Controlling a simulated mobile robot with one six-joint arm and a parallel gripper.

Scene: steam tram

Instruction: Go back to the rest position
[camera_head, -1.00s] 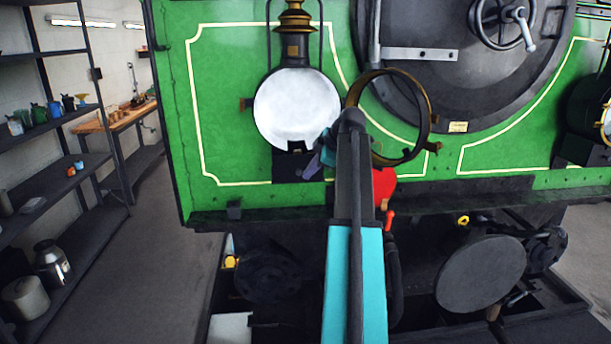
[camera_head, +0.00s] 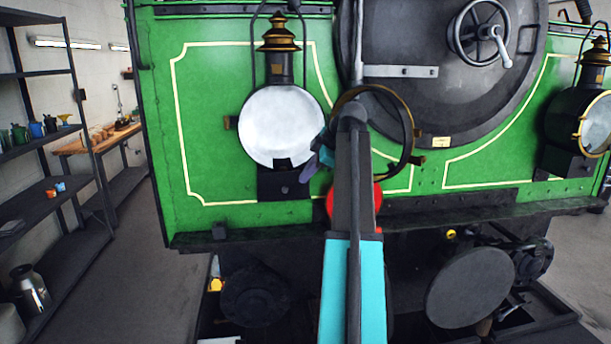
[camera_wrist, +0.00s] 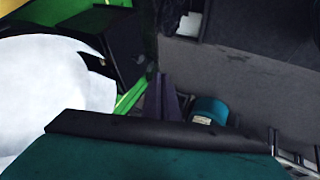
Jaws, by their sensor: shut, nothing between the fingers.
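My arm rises up the middle of the head view. My gripper (camera_head: 312,166) is at its end, beside the lower right edge of the left lamp (camera_head: 275,128), and looks shut and empty. The lamp has a round white face and a brass-topped chimney. Its round brass-edged ring (camera_head: 411,128) stands swung out to the right, partly behind my arm. In the wrist view the narrow grey-purple fingers (camera_wrist: 166,100) are together. The white lamp face (camera_wrist: 55,85) fills the left there. I cannot tell whether the gripper touches the lamp.
The green tram front (camera_head: 215,80) stands close ahead, with a handwheel (camera_head: 481,32) on its dark round door. A second lamp (camera_head: 580,118) is at right. A round buffer (camera_head: 468,287) juts out below. Dark shelves (camera_head: 45,175) stand at left, with bare floor (camera_head: 125,270) between.

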